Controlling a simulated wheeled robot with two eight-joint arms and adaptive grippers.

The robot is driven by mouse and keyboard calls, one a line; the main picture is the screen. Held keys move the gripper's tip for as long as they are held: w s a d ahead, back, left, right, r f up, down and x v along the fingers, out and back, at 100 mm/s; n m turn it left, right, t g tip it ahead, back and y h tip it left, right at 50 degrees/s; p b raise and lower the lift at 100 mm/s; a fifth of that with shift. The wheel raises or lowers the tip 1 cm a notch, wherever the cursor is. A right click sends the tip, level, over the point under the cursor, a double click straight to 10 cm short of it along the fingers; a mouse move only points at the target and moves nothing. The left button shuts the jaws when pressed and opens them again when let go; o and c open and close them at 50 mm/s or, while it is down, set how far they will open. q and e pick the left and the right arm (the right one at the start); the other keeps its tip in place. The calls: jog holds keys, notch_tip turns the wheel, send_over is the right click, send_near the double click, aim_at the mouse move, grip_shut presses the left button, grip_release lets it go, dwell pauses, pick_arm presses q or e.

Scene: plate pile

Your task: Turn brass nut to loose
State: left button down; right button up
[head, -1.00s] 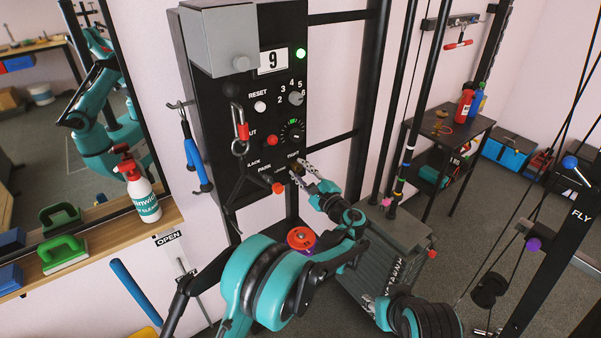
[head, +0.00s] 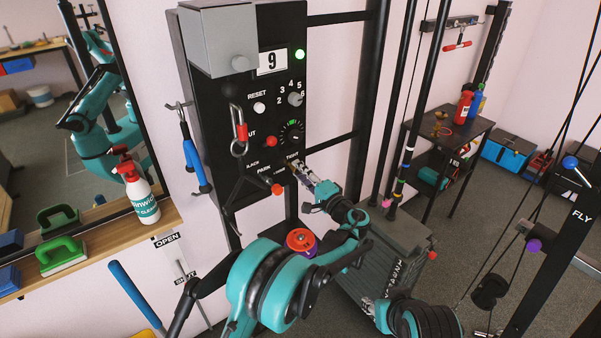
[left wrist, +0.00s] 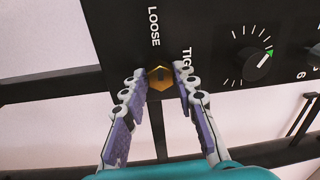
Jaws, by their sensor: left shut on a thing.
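The brass nut (left wrist: 161,78) is a hex nut on the black panel (left wrist: 215,30). In the left wrist view it sits between the fingertips of my left gripper (left wrist: 160,82), which is shut on it. The word TIGHT (left wrist: 187,58) is on the right, partly hidden by a finger. In the head view my left gripper (head: 298,171) reaches the lower right of the panel, and the nut is hard to make out there.
A dial with a green mark (left wrist: 263,62) is near the nut. Black upright posts (head: 367,100) stand to the right.

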pick_arm(q)
jog(key=shift+n, duration=0.3)
jog(key=c, duration=1.2)
grip_release()
jog(key=v, duration=0.7)
jog(key=shift+s+d, duration=0.15)
jog(key=shift+s, duration=0.05)
jog(key=shift+f, duration=0.1)
